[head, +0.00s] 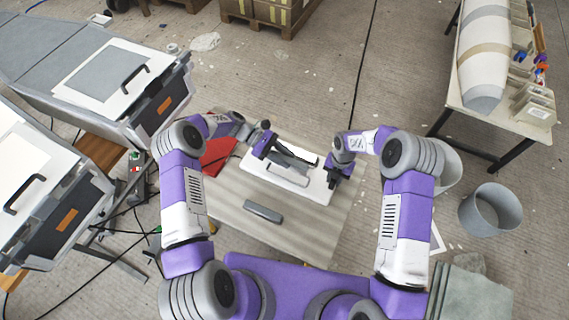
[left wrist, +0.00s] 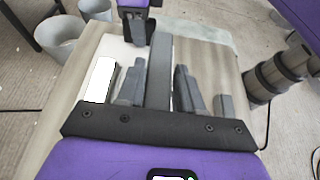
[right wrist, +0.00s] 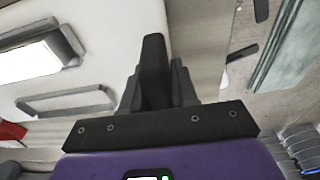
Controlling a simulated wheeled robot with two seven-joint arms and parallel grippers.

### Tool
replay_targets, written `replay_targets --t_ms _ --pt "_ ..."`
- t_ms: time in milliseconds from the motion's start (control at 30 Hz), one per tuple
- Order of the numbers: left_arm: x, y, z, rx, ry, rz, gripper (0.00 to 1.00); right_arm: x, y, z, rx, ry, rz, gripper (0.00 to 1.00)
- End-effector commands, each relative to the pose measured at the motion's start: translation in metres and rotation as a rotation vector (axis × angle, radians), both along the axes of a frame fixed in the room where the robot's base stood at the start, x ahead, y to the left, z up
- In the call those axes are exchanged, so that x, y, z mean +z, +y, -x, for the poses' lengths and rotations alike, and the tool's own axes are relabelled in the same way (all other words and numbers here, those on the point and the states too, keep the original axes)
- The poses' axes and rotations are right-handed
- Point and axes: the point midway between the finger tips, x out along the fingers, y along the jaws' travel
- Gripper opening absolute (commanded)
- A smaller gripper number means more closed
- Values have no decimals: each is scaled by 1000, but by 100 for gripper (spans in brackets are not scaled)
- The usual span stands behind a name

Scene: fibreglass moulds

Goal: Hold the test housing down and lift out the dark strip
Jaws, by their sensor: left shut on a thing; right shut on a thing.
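The test housing, a white plate (head: 318,188), lies on the table; its white surface also shows in the right wrist view (right wrist: 110,45). My left gripper (head: 265,145) is shut on the dark strip (head: 292,154) over the housing's far part. In the left wrist view the strip (left wrist: 159,70) stands long and grey between the two fingers. Whether the strip is clear of the housing, I cannot tell.
A grey bar (head: 262,211) lies on the table (head: 310,235) in front of the housing. A red item (head: 216,154) lies to its left. Grey buckets (head: 490,209) stand on the floor at right. The table's front part is mostly clear.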

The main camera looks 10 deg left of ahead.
Motion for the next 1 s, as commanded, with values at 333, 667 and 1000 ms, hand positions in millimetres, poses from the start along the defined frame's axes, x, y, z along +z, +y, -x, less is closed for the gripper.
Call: replay_targets --t_ms 333,667,1000 --pt "22 0 0 0 1 2 0 0 0 0 1 -1 0 0" --pt "21 0 0 0 1 1 0 0 0 0 1 0 0 58" --pt "21 0 0 0 1 1 0 4 0 -1 0 -1 0 58"
